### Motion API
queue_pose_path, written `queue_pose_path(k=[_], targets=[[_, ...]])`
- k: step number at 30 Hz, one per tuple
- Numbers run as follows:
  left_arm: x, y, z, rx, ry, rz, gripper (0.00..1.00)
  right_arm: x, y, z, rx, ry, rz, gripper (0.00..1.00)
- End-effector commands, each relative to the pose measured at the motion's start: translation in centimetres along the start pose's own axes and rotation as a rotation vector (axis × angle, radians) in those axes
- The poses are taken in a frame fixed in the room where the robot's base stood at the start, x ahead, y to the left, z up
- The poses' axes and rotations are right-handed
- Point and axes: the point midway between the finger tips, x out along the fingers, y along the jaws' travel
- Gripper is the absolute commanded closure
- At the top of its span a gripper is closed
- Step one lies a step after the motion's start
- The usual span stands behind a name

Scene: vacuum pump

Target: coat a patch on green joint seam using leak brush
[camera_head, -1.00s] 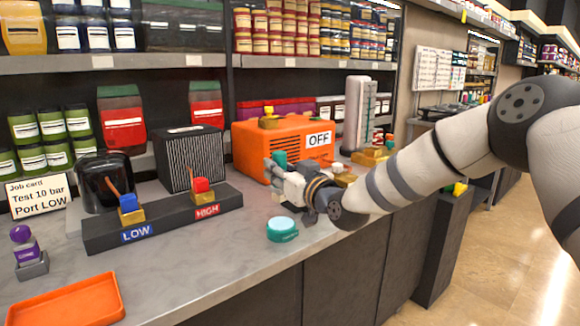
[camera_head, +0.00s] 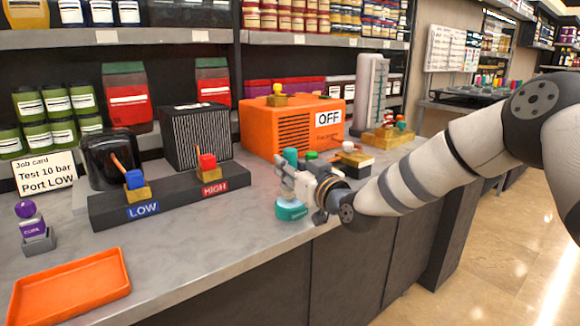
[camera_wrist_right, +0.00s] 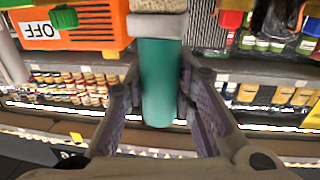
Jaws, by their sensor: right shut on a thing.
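My right gripper (camera_head: 303,183) is shut on the leak brush, over the counter near its front edge. The brush's teal handle (camera_head: 290,156) rises above the fingers in the head view. In the right wrist view, the handle (camera_wrist_right: 160,85) lies between the fingers, with a grey collar and pale bristles (camera_wrist_right: 158,5) at the top edge. A small green part (camera_head: 311,155), perhaps the green joint, shows just behind the gripper; its seam cannot be made out. A green part also shows in the right wrist view (camera_wrist_right: 64,17). My left gripper is out of view.
A round teal pot (camera_head: 291,210) stands just below the gripper. The orange pump box (camera_head: 270,130) reads OFF. A dark block (camera_head: 170,196) carries LOW and HIGH valves. An orange tray (camera_head: 70,290) lies front left. Bare counter lies between tray and pot.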

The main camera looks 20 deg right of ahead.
Motion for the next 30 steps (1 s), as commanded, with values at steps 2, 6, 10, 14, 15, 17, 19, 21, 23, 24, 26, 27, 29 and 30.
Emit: queue_pose_path(k=[2,6,10,14,15,17,19,21,23,24,26,27,29,30], targets=[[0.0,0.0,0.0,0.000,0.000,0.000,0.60,0.0,0.0,-0.1,0.000,0.001,0.000,1.00],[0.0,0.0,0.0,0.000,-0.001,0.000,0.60,0.0,0.0,0.0,0.000,0.001,0.000,1.00],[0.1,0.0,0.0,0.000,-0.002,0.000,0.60,0.0,0.0,0.2,0.000,0.000,0.000,1.00],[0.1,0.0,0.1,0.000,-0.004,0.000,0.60,0.0,0.0,0.4,0.000,0.000,0.000,1.00],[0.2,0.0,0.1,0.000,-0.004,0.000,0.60,0.0,0.0,0.4,0.000,0.000,0.000,1.00],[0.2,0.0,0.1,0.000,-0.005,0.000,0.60,0.0,0.0,0.5,0.000,0.000,0.000,1.00],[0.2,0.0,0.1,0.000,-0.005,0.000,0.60,0.0,0.0,0.6,0.000,0.000,0.000,1.00],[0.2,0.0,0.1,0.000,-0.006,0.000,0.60,0.0,0.0,0.7,0.000,0.000,0.000,1.00],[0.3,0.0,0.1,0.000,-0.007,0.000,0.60,0.0,0.0,0.8,0.000,0.000,0.000,1.00],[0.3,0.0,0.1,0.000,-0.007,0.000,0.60,0.0,0.0,0.8,0.000,0.000,0.000,1.00],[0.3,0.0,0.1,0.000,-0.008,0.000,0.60,0.0,0.0,0.9,0.000,0.000,0.000,1.00],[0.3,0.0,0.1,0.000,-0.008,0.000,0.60,0.0,0.0,0.9,0.000,0.000,0.000,1.00],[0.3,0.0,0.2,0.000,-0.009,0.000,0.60,0.0,0.0,1.0,0.000,0.001,0.000,1.00],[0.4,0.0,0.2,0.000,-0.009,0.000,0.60,0.0,0.0,1.0,0.000,0.001,0.000,1.00]])
